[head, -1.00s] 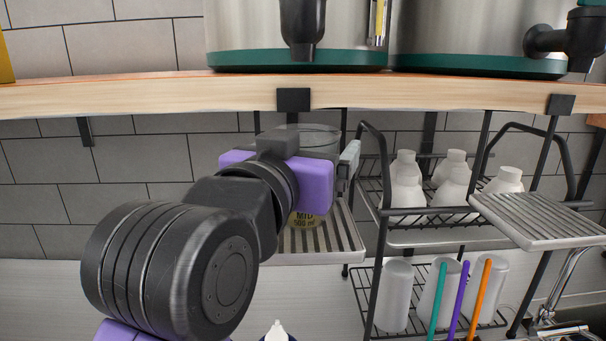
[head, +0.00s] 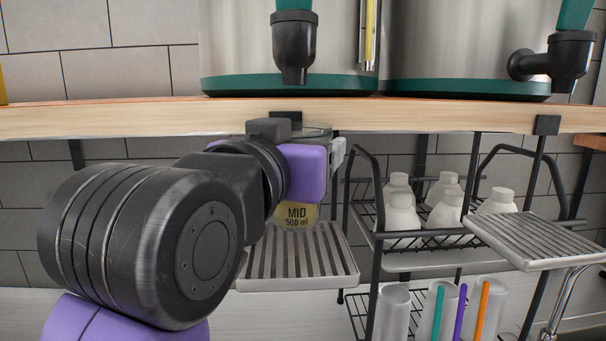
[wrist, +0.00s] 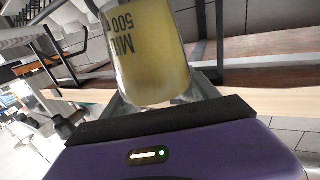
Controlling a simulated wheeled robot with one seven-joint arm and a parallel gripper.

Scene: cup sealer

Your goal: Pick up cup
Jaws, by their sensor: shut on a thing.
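A clear cup (head: 297,215) with a yellow band marked "MID 500 ml" is held by my gripper (head: 322,150). Its rim shows just above the purple gripper body, close under the wooden shelf edge. The cup hangs above a slatted drip tray (head: 300,255), and its lower part shows clear of the slats. In the wrist view the cup (wrist: 155,50) stands between the fingers, its label partly seen and its top cut off by the frame. My gripper is shut on the cup. Most of the cup's upper side is hidden behind the gripper in the head view.
A wooden shelf (head: 420,117) with large steel dispensers (head: 465,45) runs directly above the gripper. A black wire rack (head: 375,240) at right holds white bottles (head: 402,212), clear cups (head: 392,310) and coloured straws (head: 482,308). Another slatted tray (head: 530,240) is farther right.

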